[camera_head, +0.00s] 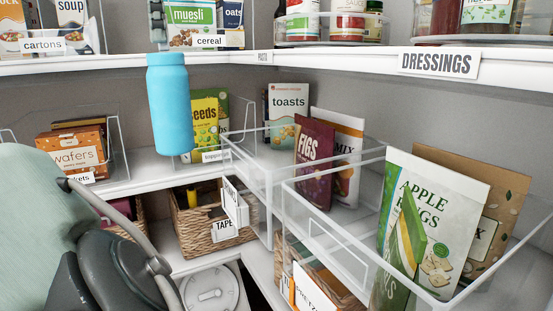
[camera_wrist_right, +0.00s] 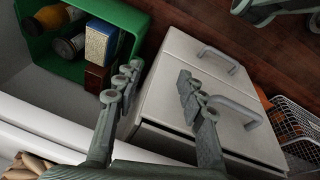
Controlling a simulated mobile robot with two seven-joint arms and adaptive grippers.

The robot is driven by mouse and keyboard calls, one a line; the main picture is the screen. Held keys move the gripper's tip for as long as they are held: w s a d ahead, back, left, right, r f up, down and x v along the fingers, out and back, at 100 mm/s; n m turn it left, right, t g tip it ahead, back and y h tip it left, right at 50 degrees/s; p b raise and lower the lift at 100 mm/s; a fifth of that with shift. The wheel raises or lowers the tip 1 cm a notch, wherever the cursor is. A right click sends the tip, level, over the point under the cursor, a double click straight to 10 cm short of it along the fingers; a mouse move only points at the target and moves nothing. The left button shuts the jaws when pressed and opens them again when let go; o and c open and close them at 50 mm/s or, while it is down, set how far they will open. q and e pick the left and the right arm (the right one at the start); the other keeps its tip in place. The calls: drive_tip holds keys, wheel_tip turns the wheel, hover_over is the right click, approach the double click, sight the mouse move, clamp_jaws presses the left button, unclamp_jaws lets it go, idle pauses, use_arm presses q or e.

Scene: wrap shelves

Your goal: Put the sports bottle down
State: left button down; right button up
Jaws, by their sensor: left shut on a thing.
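The sports bottle (camera_head: 170,105) is light blue and nearly upright in the head view. It overlaps the upper shelf's front edge, and its base shows just above the lower shelf. I cannot tell whether the base touches anything. My left arm (camera_head: 110,265) fills the lower left corner.
The lower shelf (camera_head: 125,185) holds a wafers box (camera_head: 75,150) and a seeds packet (camera_head: 207,120). A wicker basket (camera_head: 200,240) stands below. Clear bins (camera_head: 325,240) fill the right. The right wrist view shows a green crate (camera_wrist_right: 45,55), a white cabinet (camera_wrist_right: 180,75) and a wire basket (camera_wrist_right: 298,125).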

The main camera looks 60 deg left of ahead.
use_arm(q)
drive_tip(key=shift+s+a+n, duration=0.1)
drive_tip(key=shift+a+n, duration=0.15)
drive_tip(key=shift+n, duration=0.05)
drive_tip(key=shift+w+f, duration=0.1)
drive_tip(key=shift+w, duration=0.1)
drive_tip(key=w+d, duration=0.2)
drive_tip(key=w, duration=1.6)
wheel_tip(320, 180, down, 18)
drive_tip(key=b, duration=0.4)
drive_tip(key=shift+s+a, duration=0.25)
drive_tip(key=shift+s, duration=0.05)
use_arm(e)
wheel_tip(320, 180, up, 9)
drive_tip(key=shift+d+h, duration=0.2)
drive_tip(key=shift+h, duration=0.1)
use_arm(q)
drive_tip(key=shift+f, duration=0.1)
